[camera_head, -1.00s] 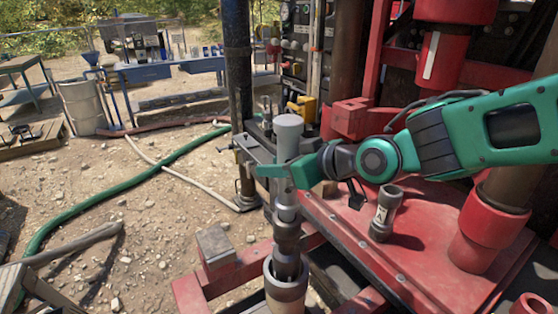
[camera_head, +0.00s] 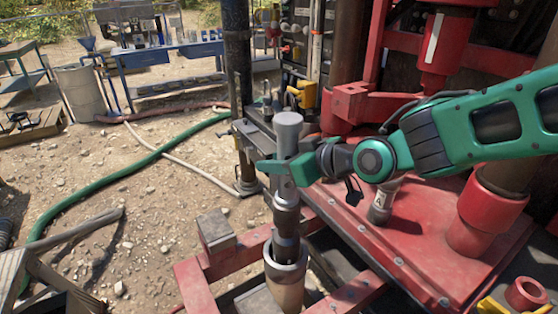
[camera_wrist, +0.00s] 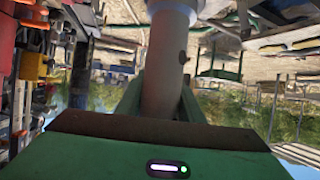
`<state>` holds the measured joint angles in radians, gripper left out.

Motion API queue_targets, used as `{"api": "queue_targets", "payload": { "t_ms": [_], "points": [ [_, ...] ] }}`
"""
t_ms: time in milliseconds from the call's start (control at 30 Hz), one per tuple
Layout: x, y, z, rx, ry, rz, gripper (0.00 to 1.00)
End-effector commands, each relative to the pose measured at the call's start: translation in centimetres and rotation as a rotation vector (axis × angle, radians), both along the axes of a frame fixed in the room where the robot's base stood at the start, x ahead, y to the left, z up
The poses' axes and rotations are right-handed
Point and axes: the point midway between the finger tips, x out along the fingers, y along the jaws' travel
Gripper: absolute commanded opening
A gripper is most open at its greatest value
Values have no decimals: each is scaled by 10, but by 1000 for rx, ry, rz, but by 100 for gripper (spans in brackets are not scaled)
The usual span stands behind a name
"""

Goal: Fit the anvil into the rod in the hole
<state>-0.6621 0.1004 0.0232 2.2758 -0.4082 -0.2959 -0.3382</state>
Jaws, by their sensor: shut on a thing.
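The anvil (camera_head: 287,128) is a pale grey metal cylinder with a wider top, held upright. My gripper (camera_head: 284,172) is shut around its middle. In the wrist view its pale shaft (camera_wrist: 165,75) rises between my green fingers. Directly below, in line with it, the darker stepped steel rod (camera_head: 286,240) stands upright in the round collar of the hole (camera_head: 286,275). The anvil's lower end and the rod's top meet or overlap in the picture. I cannot tell whether they are joined.
A red frame (camera_head: 212,264) surrounds the hole, with a red deck (camera_head: 410,240) to the right. A short grey tool (camera_head: 381,204) stands on the deck, partly behind my arm. A dark vertical pipe (camera_head: 238,90) stands behind the anvil. A green hose (camera_head: 130,178) crosses the ground.

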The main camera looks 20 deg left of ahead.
Motion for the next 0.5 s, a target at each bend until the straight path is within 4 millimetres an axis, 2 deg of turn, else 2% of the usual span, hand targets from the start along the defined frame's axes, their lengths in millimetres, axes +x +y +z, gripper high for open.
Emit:
{"api": "queue_targets", "payload": {
  "t_ms": [267,300,367,500],
  "points": [
    [0,1,2,3,-3,0,0],
    [0,1,2,3,-3,0,43],
    [0,1,2,3,-3,0,56],
    [0,1,1,1,-2,0,56]
  ]
}}
